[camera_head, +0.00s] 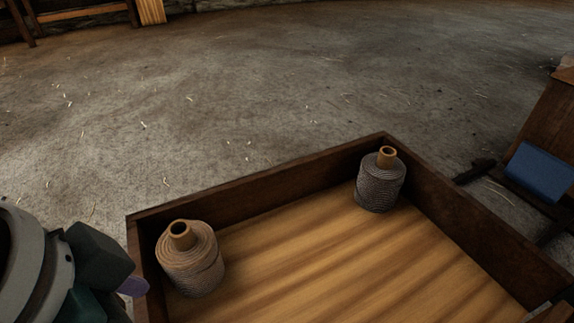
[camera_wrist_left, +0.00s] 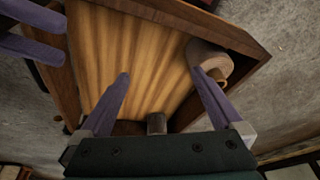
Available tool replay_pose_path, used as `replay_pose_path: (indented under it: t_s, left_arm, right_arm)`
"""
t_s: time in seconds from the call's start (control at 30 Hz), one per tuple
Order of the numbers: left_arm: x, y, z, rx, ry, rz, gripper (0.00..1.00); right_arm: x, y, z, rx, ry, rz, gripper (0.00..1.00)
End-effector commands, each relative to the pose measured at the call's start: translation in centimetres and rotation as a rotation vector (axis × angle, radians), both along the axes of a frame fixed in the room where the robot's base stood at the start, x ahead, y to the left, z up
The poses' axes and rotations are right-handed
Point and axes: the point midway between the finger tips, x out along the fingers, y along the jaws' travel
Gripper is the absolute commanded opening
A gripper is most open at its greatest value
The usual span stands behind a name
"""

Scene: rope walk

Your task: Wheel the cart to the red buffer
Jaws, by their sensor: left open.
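The cart (camera_head: 260,180) is a dark-walled wooden box with a striped light floor at the lower middle of the head view. In the left wrist view its floor (camera_wrist_left: 140,50) lies beyond my fingers. My left gripper (camera_head: 134,287) is by the cart's left wall; its purple fingers (camera_wrist_left: 162,78) are spread. A short dark post (camera_wrist_left: 156,123) shows between them, and I cannot tell whether they touch it. Two more purple fingers, apparently my right gripper's (camera_wrist_left: 62,42), show apart at the upper left of the wrist view. No red buffer is visible.
A tan spool (camera_head: 190,262) and a grey spool (camera_head: 380,182) stand in the cart. A blue block (camera_head: 540,172) on a dark frame is close to the cart's right. Wooden furniture (camera_head: 85,14) stands at the far left. The stone floor (camera_head: 230,90) beyond the cart is clear.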

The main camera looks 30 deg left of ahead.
Motion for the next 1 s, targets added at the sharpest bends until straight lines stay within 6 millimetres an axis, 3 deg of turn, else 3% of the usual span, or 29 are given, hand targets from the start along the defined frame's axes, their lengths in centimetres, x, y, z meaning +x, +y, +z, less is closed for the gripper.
replay_pose_path:
  t_s: [0.53,0.57,0.8,1.0]
  left_arm:
    - [0.01,0.13,-0.13,0.005,-0.001,-0.004,1.00]
    - [0.01,0.13,-0.13,0.005,-0.001,-0.004,1.00]
    - [0.01,0.12,-0.13,0.005,-0.001,-0.003,1.00]
    - [0.02,0.10,-0.12,0.004,-0.001,-0.002,1.00]
  right_arm:
    - [-0.79,0.48,-0.08,-0.003,0.000,0.002,0.00]
    - [-0.79,0.48,-0.08,-0.004,0.001,0.002,0.38]
    - [-0.73,0.44,-0.08,-0.001,0.001,0.000,0.64]
    - [-0.69,0.41,-0.08,-0.001,0.001,-0.001,0.64]
